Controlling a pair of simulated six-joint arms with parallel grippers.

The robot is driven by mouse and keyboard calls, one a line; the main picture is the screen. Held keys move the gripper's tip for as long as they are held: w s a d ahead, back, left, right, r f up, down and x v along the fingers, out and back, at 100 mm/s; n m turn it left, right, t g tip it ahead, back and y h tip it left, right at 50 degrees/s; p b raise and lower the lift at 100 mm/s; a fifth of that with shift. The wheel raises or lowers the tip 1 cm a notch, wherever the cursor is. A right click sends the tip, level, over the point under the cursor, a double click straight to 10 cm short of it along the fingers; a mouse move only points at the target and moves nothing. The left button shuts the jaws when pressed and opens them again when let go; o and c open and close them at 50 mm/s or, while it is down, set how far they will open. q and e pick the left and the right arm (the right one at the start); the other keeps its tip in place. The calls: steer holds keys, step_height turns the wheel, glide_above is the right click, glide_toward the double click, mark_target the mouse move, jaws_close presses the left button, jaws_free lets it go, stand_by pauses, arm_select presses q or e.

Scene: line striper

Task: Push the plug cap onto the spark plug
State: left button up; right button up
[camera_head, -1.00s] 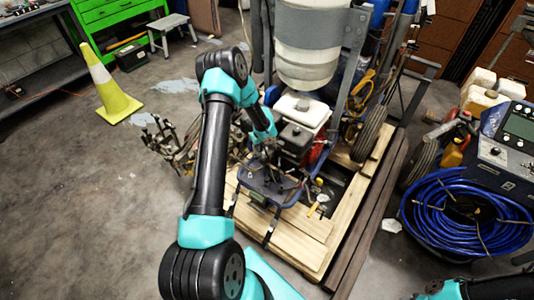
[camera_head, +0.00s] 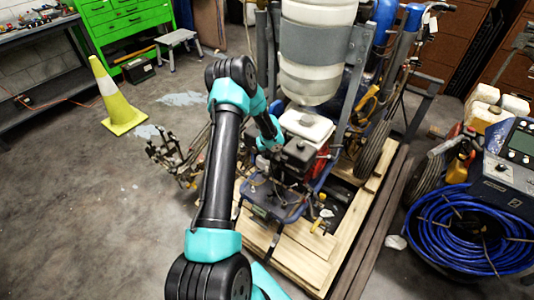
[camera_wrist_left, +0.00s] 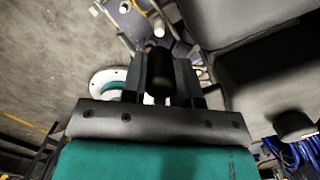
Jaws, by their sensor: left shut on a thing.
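The black plug cap (camera_wrist_left: 159,75) is between the two fingers of my left gripper (camera_wrist_left: 160,72) in the left wrist view. The fingers are shut on it, one on each side. In the head view my left gripper (camera_head: 279,163) is small and dark beside the left of the engine (camera_head: 300,150). The cap is too small to make out there. I cannot pick out the spark plug for certain, so I cannot tell whether the cap touches it. My right gripper is not in view.
The striper stands on a wooden pallet (camera_head: 295,262), with a white tank (camera_head: 316,60) above the engine. Dark engine housing (camera_wrist_left: 265,65) fills the wrist view's right side. A coiled blue hose (camera_head: 470,225) lies right. A yellow cone (camera_head: 120,100) stands on clear floor left.

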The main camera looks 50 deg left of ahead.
arm_select(q)
steer(key=shift+f, duration=2.8)
steer(key=shift+f, duration=0.6)
stand_by(4.6)
